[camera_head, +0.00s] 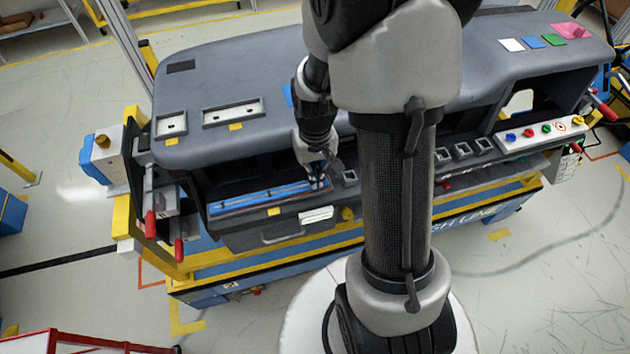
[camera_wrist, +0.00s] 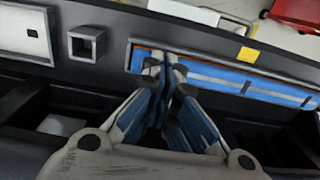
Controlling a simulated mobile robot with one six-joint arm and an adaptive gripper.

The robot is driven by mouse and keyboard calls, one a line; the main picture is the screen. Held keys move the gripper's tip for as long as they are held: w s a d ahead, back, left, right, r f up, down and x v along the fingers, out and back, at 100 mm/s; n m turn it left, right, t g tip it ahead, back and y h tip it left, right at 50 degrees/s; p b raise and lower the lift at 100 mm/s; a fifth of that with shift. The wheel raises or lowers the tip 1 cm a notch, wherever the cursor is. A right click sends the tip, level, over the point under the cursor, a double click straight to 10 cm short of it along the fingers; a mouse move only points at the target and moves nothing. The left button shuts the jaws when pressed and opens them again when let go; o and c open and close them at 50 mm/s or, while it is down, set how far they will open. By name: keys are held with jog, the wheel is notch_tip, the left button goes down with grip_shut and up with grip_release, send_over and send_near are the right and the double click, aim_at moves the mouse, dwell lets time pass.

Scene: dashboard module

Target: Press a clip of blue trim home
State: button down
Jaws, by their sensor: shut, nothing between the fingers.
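The blue trim (camera_head: 262,197) is a long strip lying in a slot along the front of the dashboard module. In the wrist view the trim (camera_wrist: 245,82) runs from the middle to the right edge, with dark marks across it and an orange line along part of its edge. My gripper (camera_head: 318,184) is at the right end of the trim in the head view. In the wrist view my gripper (camera_wrist: 165,62) is shut and empty, its fingertips over the trim's near end. The fingers hide that end, and I cannot tell whether they touch it.
The dashboard module (camera_head: 240,65) spans the workstation, with a yellow tag (camera_head: 273,211) below the trim. Square sockets (camera_head: 462,151) and a button panel (camera_head: 540,132) lie to the right. A square socket (camera_wrist: 86,44) is beside my gripper. Red-handled clamps (camera_head: 151,222) stand at the left end.

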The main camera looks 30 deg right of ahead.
jog(key=shift+s+f+b, duration=0.1)
jog(key=shift+f+b, duration=0.4)
jog(key=shift+f, duration=0.2)
dwell(0.6)
jog(key=shift+r, duration=0.1)
notch_tip(320, 180, up, 8)
jog(key=p, duration=0.6)
dwell(0.5)
jog(key=s+a+r+n+t+b, duration=0.3)
jog(key=s+a+r+b, duration=0.6)
jog(key=s, duration=0.4)
jog(key=shift+a+r+t+b, duration=0.25)
jog(key=shift+a+t+b, duration=0.55)
jog(key=shift+b, duration=0.4)
jog(key=shift+w, duration=0.1)
